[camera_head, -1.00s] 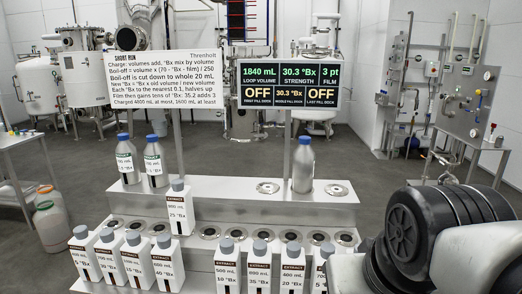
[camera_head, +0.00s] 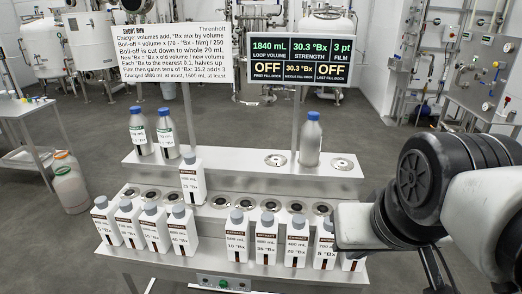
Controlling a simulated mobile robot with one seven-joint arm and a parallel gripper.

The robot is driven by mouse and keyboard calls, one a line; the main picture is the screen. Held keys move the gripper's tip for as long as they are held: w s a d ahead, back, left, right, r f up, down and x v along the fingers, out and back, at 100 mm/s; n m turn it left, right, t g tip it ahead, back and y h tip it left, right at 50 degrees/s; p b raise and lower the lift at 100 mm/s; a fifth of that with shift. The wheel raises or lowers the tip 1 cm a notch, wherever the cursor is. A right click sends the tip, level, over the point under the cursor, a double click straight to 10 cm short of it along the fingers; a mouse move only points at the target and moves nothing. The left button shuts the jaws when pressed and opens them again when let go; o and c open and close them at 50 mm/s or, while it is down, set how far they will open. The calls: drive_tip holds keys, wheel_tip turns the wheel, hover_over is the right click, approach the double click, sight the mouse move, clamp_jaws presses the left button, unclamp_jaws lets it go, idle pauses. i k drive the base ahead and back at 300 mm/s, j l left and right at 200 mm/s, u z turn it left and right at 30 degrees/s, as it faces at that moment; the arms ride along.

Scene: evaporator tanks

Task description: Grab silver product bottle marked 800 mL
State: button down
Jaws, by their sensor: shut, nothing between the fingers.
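Three silver bottles with blue caps stand upright on the upper shelf. Two are side by side at the left, the left one (camera_head: 142,136) and its neighbour (camera_head: 167,137), with white and green labels whose volumes are too small to read surely. The third silver bottle (camera_head: 311,142) stands alone at the right, with no readable label facing me. My arm comes in from the right edge, and its links cover the right end of the bench. My gripper's fingers do not show, and no bottle is seen held.
White extract cartons with grey caps stand along the front in a left group (camera_head: 130,224) and a right group (camera_head: 267,240); the rightmost are partly behind my arm. One carton (camera_head: 192,180) stands higher, before the left bottles. Empty round docks (camera_head: 276,160) show. A sign (camera_head: 178,55) and screen (camera_head: 300,60) rise behind.

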sight(312, 132)
drive_tip(key=i, duration=0.45)
drive_tip(key=i+j+z, duration=0.15)
drive_tip(key=i, duration=0.3)
